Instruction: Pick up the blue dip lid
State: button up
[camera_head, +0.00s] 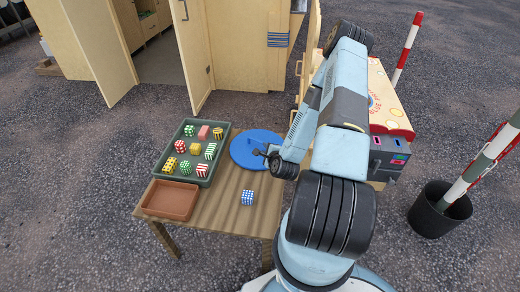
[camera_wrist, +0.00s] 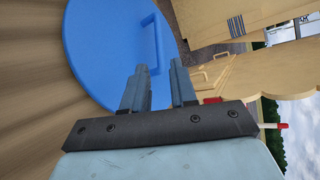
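The blue dip lid (camera_head: 247,141) is a round blue disc lying at the back right of the wooden table. In the wrist view the lid (camera_wrist: 95,50) fills the upper left, with a raised blue bar handle (camera_wrist: 156,42) near its right edge. My gripper (camera_head: 263,154) is over the lid's right side in the head view. In the wrist view my gripper (camera_wrist: 158,82) has its two fingers apart, with nothing held between them. The near end of the handle shows between the fingertips; I cannot tell whether they touch it.
The wooden table (camera_head: 222,218) also holds a green tray (camera_head: 160,183) of several patterned cubes, an empty brown tray (camera_head: 170,200) and a blue-checked cube (camera_head: 248,197). A colourful box-like stand (camera_head: 390,105) is right of the table. A bin (camera_head: 440,215) with a striped pole stands farther right.

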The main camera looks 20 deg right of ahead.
aim_at(258, 142)
jog(key=shift+s+f+m, duration=0.1)
jog(key=shift+f+m, duration=0.2)
jog(key=shift+f, duration=0.1)
jog(key=x, duration=1.3)
jog(key=shift+w+d, duration=0.1)
jog(key=shift+w, duration=0.15)
jog(key=shift+f, duration=0.1)
grip_shut()
